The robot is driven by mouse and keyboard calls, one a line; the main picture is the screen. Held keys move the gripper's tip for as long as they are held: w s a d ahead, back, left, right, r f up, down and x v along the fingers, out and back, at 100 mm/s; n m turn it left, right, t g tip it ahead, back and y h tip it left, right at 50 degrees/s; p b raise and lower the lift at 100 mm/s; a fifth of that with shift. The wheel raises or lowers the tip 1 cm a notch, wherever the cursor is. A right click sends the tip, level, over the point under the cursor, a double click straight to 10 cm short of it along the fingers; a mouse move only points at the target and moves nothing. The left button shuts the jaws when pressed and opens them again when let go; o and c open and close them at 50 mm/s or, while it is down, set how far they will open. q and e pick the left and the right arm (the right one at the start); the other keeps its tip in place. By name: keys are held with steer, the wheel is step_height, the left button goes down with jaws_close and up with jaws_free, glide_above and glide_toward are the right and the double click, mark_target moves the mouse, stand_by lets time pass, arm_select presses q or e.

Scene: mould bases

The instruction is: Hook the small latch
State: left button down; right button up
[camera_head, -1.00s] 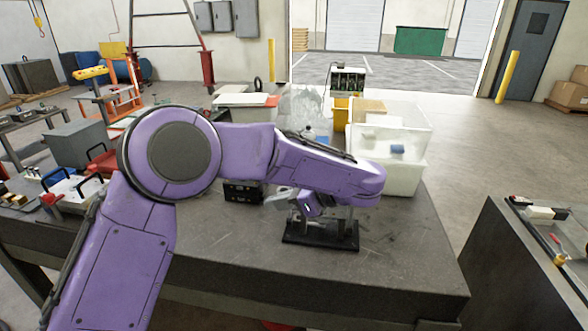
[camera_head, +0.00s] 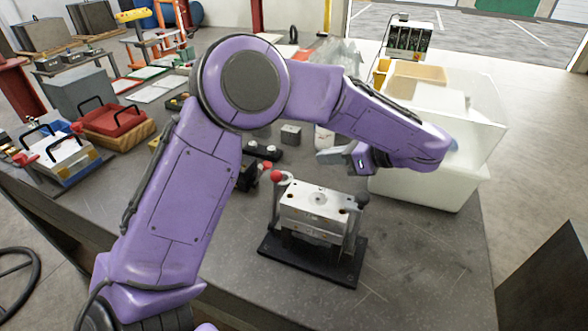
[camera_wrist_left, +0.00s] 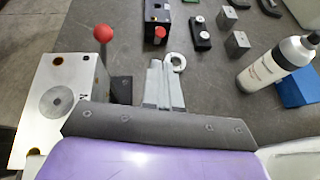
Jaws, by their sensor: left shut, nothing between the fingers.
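The mould base is a silver block (camera_head: 315,212) on a black base plate (camera_head: 318,268), near the table's front edge. A lever with a red ball knob (camera_head: 277,176) rises at its left back; the knob also shows in the wrist view (camera_wrist_left: 103,33). A dark knob (camera_head: 362,200) is on its right side. My left gripper (camera_head: 326,157) is shut and empty, above and behind the block in the head view. In the wrist view its grey fingers (camera_wrist_left: 163,84) are together beside the block, with a pale ring (camera_wrist_left: 175,62) by their tips. I cannot tell which part is the small latch.
A clear bin on a white box (camera_head: 435,185) stands at right. Small dark blocks (camera_head: 262,152) lie behind the mould. A bottle (camera_wrist_left: 278,63) and a blue block (camera_wrist_left: 297,88) show in the wrist view. Red and white moulds sit at left. The table right of the mould is clear.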

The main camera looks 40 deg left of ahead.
arm_select(q)
step_height(320, 180, down, 6)
steer(key=b, duration=0.4)
steer(key=shift+w+r+b, duration=0.1)
steer(key=shift+r+b, duration=0.1)
steer(key=shift+b, duration=0.2)
arm_select(e)
step_height(320, 180, down, 6)
steer(key=shift+w+r, duration=0.15)
arm_select(q)
steer(key=shift+r, duration=0.1)
arm_select(e)
steer(key=shift+r, duration=0.1)
arm_select(q)
steer(key=p+x, duration=0.3)
steer(key=x, duration=0.6)
steer(key=shift+s+a, duration=0.25)
steer(key=shift+a, duration=0.1)
steer(key=a+p, duration=0.1)
steer(key=a, duration=0.1)
steer(key=shift+s+a+r+p, duration=0.1)
steer(key=shift+a+r+p, duration=0.2)
steer(key=shift+p, duration=0.1)
steer(key=shift+s+a, duration=0.2)
steer(key=shift+a, duration=0.45)
arm_select(e)
step_height(320, 180, up, 5)
